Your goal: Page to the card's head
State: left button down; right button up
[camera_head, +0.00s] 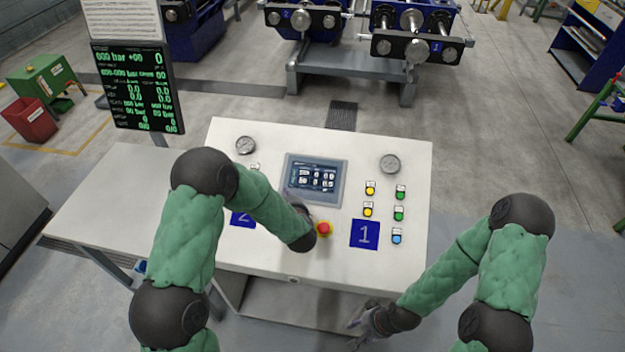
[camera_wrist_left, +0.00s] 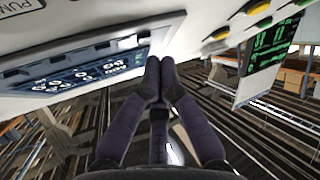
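The touchscreen (camera_head: 314,179) sits in the middle of the white sloped console (camera_head: 290,140) and shows small rows of white figures. The same screen (camera_wrist_left: 75,72) shows at the left of the left wrist view, seen at a steep slant.
A red mushroom button (camera_head: 324,228) is just beside my left gripper. Yellow, green and blue buttons (camera_head: 397,214) are at the console's right. A dark board with green figures (camera_head: 137,87) stands at the left, with a paper sheet (camera_head: 122,19) above it. Two gauges top the console.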

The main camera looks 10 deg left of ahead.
pick_arm(q)
jog(key=shift+f, duration=0.15)
dwell(0.5)
jog(key=shift+w+f+b, duration=0.2)
jog(key=shift+f+b, duration=0.05)
jog(key=shift+b, duration=0.15)
jog(key=shift+w+f+b, duration=0.15)
jog(key=shift+f+b, duration=0.25)
dwell(0.6)
jog(key=shift+r, duration=0.2)
jog(key=shift+s+r+p, duration=0.35)
jog(key=shift+r+p, duration=0.25)
jog(key=shift+r, duration=0.05)
jog(key=shift+s+r+p, duration=0.3)
jog(key=shift+r+p, duration=0.35)
jog(key=shift+r, duration=0.25)
jog(key=s+r+p, duration=0.2)
jog(key=r, duration=0.1)
jog(key=shift+r+p, duration=0.3)
